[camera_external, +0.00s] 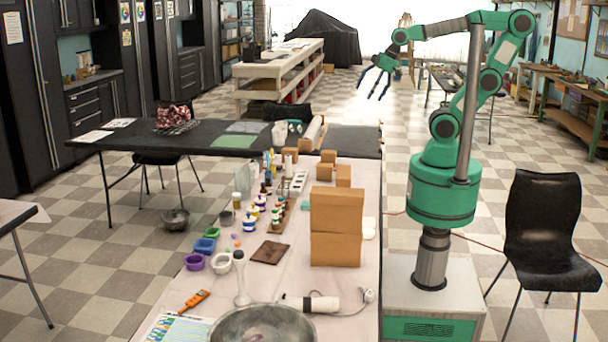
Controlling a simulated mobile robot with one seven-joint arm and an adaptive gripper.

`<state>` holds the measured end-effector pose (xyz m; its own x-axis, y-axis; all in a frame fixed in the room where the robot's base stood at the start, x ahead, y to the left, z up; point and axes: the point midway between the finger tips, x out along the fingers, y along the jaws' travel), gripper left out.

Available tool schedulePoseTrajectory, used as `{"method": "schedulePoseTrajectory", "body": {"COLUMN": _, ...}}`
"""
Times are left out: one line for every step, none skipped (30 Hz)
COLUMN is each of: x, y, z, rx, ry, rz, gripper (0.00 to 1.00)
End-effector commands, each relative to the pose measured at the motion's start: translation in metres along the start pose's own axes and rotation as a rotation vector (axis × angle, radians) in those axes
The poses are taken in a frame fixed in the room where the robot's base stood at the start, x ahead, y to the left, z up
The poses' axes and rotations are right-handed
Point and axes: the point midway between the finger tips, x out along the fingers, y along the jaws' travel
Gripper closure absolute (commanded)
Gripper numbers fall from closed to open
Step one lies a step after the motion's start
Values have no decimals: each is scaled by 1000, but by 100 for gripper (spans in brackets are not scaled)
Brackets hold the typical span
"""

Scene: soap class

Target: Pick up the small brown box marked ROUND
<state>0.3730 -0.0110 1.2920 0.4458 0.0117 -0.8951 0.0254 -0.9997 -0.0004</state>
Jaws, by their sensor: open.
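Several small brown boxes stand on the table behind the large cartons: one at the right (343,176), one beside it (324,172), one farther back (328,156) and one at the back left (306,144). No marking is legible at this size, so I cannot tell which one reads ROUND. My gripper (372,92) is open and empty, held high in the air. In the picture it is above and to the right of the boxes, well apart from them.
Two large brown cartons (336,209) are stacked in front of the small boxes. Bottles, coloured cups (205,246) and a wooden rack crowd the table's left side. A metal bowl (262,326) and a white hand blender (310,303) are at the near end. A black chair (545,225) stands at right.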

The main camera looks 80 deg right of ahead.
Motion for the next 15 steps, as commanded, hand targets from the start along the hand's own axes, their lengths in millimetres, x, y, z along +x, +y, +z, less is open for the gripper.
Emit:
{"method": "schedulePoseTrajectory", "body": {"x": 14, "y": 6, "z": -7, "rx": 0, "ry": -15, "rz": -1, "gripper": 9}}
{"method": "schedulePoseTrajectory", "body": {"x": 21, "y": 10, "z": -12, "rx": -1, "ry": -19, "rz": -4, "gripper": 9}}
{"method": "schedulePoseTrajectory", "body": {"x": 32, "y": 15, "z": -19, "rx": -4, "ry": -26, "rz": -6, "gripper": 9}}
{"method": "schedulePoseTrajectory", "body": {"x": 40, "y": 19, "z": -24, "rx": -7, "ry": -31, "rz": -8, "gripper": 9}}
{"method": "schedulePoseTrajectory", "body": {"x": 48, "y": 24, "z": -29, "rx": -9, "ry": -34, "rz": -10, "gripper": 9}}
{"method": "schedulePoseTrajectory", "body": {"x": 60, "y": 30, "z": -35, "rx": -12, "ry": -41, "rz": -13, "gripper": 9}}
{"method": "schedulePoseTrajectory", "body": {"x": 69, "y": 36, "z": -40, "rx": -13, "ry": -45, "rz": -14, "gripper": 9}}
{"method": "schedulePoseTrajectory", "body": {"x": 78, "y": 41, "z": -44, "rx": -14, "ry": -49, "rz": -16, "gripper": 9}}
{"method": "schedulePoseTrajectory", "body": {"x": 90, "y": 49, "z": -49, "rx": -16, "ry": -54, "rz": -18, "gripper": 9}}
{"method": "schedulePoseTrajectory", "body": {"x": 100, "y": 54, "z": -52, "rx": -18, "ry": -57, "rz": -20, "gripper": 9}}
{"method": "schedulePoseTrajectory", "body": {"x": 109, "y": 60, "z": -56, "rx": -19, "ry": -62, "rz": -21, "gripper": 9}}
{"method": "schedulePoseTrajectory", "body": {"x": 123, "y": 69, "z": -59, "rx": -20, "ry": -66, "rz": -22, "gripper": 9}}
{"method": "schedulePoseTrajectory", "body": {"x": 132, "y": 76, "z": -62, "rx": -19, "ry": -69, "rz": -23, "gripper": 9}}
{"method": "schedulePoseTrajectory", "body": {"x": 143, "y": 83, "z": -64, "rx": -20, "ry": -74, "rz": -24, "gripper": 9}}
{"method": "schedulePoseTrajectory", "body": {"x": 156, "y": 92, "z": -66, "rx": -20, "ry": -77, "rz": -25, "gripper": 9}}
